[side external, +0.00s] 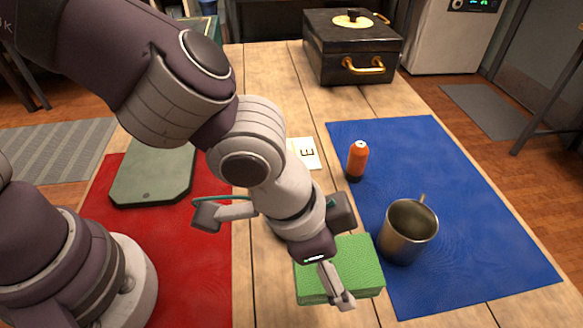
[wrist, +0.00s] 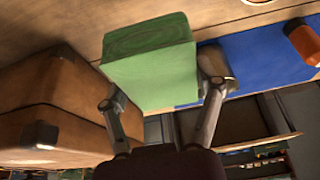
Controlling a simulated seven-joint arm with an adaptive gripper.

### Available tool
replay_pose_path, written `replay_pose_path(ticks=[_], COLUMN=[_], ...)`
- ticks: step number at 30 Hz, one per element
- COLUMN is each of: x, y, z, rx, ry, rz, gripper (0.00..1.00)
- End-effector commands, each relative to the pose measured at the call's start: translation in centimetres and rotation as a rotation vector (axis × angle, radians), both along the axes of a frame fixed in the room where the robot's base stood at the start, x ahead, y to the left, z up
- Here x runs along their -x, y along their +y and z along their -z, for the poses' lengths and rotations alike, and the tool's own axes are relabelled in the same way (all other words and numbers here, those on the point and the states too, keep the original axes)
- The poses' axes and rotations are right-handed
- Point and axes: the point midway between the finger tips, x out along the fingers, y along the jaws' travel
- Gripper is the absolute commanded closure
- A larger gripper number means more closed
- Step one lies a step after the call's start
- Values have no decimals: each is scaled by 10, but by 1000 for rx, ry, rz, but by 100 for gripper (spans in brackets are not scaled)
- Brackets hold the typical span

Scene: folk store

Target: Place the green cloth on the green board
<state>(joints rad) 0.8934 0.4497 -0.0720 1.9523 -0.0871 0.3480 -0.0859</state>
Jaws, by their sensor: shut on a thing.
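The green cloth (side external: 352,262) looks like a thick, textured block near the front of the table, by the left edge of the blue mat. My gripper (side external: 338,285) is shut on it; in the wrist view the cloth (wrist: 150,68) sits between the two fingers (wrist: 160,95). I cannot tell whether it touches the table. My arm hides part of the cloth in the side view. The grey-green board (side external: 150,178) lies flat at the left, on the red mat, with its top clear. My gripper is well to the right of it.
A metal mug (side external: 408,232) stands close right of the cloth, on the blue mat (side external: 480,235). An orange bottle (side external: 357,160) stands behind it. A black box (side external: 350,50) is at the back. The wrist view shows a brown case (wrist: 60,105) beside the gripper. The red mat (side external: 190,270) is bare in front.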

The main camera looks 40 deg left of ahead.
Motion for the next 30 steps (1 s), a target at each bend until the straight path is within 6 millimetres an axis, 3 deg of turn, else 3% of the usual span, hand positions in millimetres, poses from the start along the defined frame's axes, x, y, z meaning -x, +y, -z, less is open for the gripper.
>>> replay_pose_path(ticks=[4, 8, 14, 17, 21, 24, 27, 30], x=[-12, -41, -84, -93, -83, -62, -41, -25], y=[13, 50, 142, 203, 292, 343, 378, 398], z=[-13, -13, -11, -11, -9, -8, -8, -7], rx=[-1, -3, -4, -5, -4, -3, -2, -1], ry=[-1, 0, 0, -1, -1, 1, 0, 1], rz=[-58, -212, -557, -775, -1099, -1305, -1460, -1557], gripper=[69, 69, 69, 69, 69, 69, 69, 69])
